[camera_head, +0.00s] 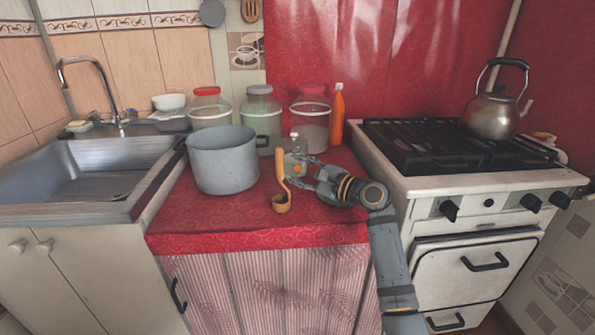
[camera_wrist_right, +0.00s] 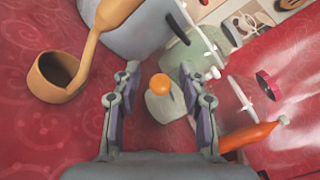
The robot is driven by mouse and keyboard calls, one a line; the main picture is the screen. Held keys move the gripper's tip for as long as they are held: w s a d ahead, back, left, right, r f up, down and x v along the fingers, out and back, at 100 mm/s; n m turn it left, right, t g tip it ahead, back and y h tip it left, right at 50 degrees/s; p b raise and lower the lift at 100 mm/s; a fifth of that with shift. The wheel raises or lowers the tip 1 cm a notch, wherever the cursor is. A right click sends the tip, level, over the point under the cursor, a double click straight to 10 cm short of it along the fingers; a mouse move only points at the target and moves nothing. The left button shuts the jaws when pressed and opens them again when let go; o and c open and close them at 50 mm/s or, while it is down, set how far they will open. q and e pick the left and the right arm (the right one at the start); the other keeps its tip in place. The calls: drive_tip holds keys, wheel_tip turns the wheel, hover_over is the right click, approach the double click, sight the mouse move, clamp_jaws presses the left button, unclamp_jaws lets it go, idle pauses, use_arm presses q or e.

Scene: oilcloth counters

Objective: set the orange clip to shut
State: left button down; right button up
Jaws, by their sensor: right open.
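The orange clip (camera_head: 298,168) shows as a small rounded orange piece on the front of a small pale-green glass jar (camera_head: 295,148). In the right wrist view the clip (camera_wrist_right: 159,84) lies between the fingertips as seen, with the jar (camera_wrist_right: 165,106) behind it. My right gripper (camera_head: 302,178) is open, with its fingers pointing at the jar. A gap shows on both sides of the clip, and no finger visibly touches it. I cannot tell whether the clip is open or shut. My left gripper is not in view.
A ladle (camera_head: 281,203) stands just left of my right gripper, and a large grey pot (camera_head: 222,160) is behind it. Large lidded jars and an orange bottle (camera_head: 338,115) stand at the back. The stove (camera_head: 470,183) is right. The red counter's front is clear.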

clamp_jaws()
idle(0.3)
